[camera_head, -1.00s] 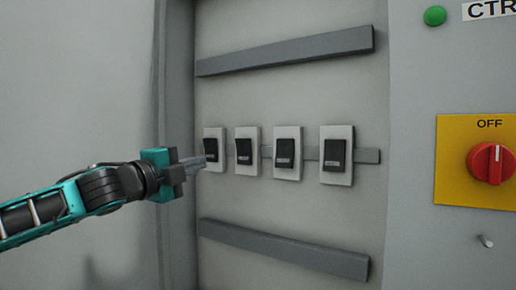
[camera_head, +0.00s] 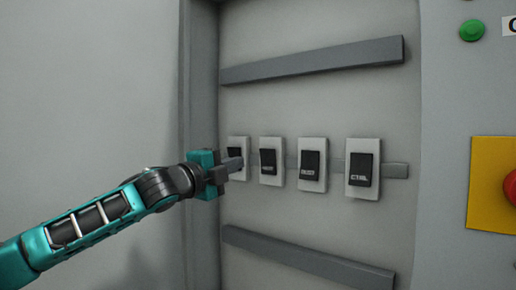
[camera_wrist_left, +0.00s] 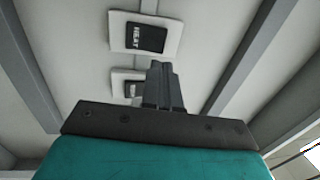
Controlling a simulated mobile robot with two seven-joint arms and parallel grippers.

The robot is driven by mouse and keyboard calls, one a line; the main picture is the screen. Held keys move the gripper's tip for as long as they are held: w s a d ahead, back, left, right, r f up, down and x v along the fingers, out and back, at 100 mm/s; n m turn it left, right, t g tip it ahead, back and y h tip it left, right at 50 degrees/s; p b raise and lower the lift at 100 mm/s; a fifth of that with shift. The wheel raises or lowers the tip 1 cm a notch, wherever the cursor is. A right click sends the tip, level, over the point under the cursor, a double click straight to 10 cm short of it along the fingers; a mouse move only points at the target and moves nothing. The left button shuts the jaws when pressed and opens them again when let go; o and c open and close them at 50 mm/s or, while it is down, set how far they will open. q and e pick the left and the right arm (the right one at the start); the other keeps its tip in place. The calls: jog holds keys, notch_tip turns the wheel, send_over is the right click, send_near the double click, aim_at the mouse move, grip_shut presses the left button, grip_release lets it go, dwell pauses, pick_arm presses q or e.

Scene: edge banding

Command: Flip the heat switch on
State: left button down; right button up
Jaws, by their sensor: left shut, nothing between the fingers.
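The heat switch (camera_wrist_left: 147,37) is a black rocker marked HEAT on a white plate, at the top of the left wrist view. It appears to be the leftmost switch (camera_head: 238,143) in the head view, where its label and lower part are hidden by my gripper. I cannot tell which way its rocker is tipped. My left gripper (camera_head: 236,164) is shut and empty, its fingertips in front of that leftmost switch. In the left wrist view the closed fingers (camera_wrist_left: 162,70) lie just below the HEAT plate; I cannot tell whether they touch anything.
Further switches stand to the right, the last marked CTRL (camera_head: 362,169). Grey rails run above (camera_head: 312,61) and below (camera_head: 308,258) the row. The cabinet's frame edge (camera_head: 203,90) is at left. A green button (camera_head: 472,30) and yellow plate (camera_head: 490,185) are at right.

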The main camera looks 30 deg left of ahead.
aim_at(265, 153)
pick_arm(q)
jog(key=w+p, duration=0.1)
jog(key=w, duration=0.1)
jog(key=w+r, duration=0.1)
jog(key=w, duration=0.2)
jog(key=w+p, duration=0.1)
jog(key=w, duration=0.2)
jog(key=shift+d+r+p, duration=0.2)
jog(key=shift+d+p, duration=0.15)
jog(key=shift+d, duration=0.05)
jog(key=shift+w, duration=0.6)
jog(key=shift+s, duration=0.1)
